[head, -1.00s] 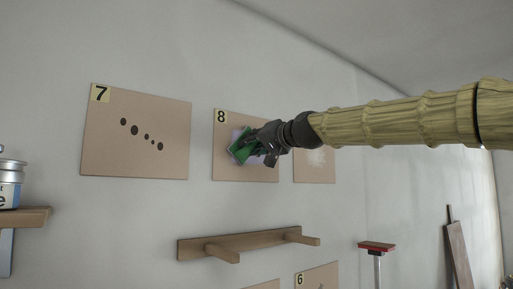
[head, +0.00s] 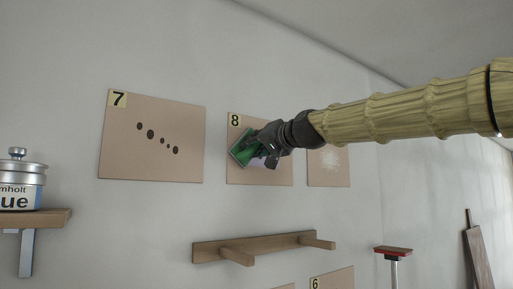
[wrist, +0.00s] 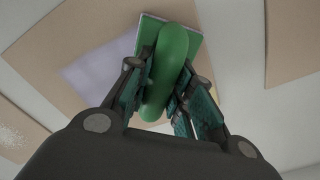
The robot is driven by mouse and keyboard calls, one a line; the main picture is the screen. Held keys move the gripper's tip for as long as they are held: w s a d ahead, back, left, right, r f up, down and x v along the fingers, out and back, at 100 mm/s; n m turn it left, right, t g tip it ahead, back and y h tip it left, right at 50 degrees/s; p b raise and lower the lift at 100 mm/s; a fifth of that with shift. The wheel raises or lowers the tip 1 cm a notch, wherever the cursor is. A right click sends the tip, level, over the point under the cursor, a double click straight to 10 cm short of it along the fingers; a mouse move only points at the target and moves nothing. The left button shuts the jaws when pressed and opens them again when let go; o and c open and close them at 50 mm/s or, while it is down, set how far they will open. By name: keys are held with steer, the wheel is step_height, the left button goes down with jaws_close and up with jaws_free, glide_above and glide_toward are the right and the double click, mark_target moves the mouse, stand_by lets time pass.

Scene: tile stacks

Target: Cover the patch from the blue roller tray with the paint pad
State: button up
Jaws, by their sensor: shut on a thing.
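My gripper (head: 259,147) is shut on the green handle of the paint pad (head: 242,149) in front of the tan board marked 8 (head: 270,177). In the wrist view the green pad (wrist: 172,70) sits between my fingers (wrist: 165,95), its flat plate facing the board. A pale lilac area (wrist: 95,80) shows on the board beside and behind the pad. I cannot tell whether the pad touches the board. The patch itself is partly hidden by the pad and gripper. No blue roller tray shows in view.
Board 7 (head: 152,160) with several dark holes hangs to the left. A board with a white rough spot (head: 328,162) hangs to the right. A wooden peg shelf (head: 265,245) juts out below. A paint can (head: 18,185) stands on a shelf (head: 40,218) at far left.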

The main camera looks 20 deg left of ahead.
steer(key=shift+s+d, duration=0.1)
steer(key=shift+s+d+f+b, duration=0.1)
steer(key=shift+s+d+b, duration=0.2)
steer(key=shift+d+b, duration=0.15)
steer(key=shift+b+v, duration=0.95)
steer(key=shift+v, duration=1.4)
steer(key=b+v, duration=0.1)
steer(key=v, duration=0.2)
steer(key=shift+a, duration=0.15)
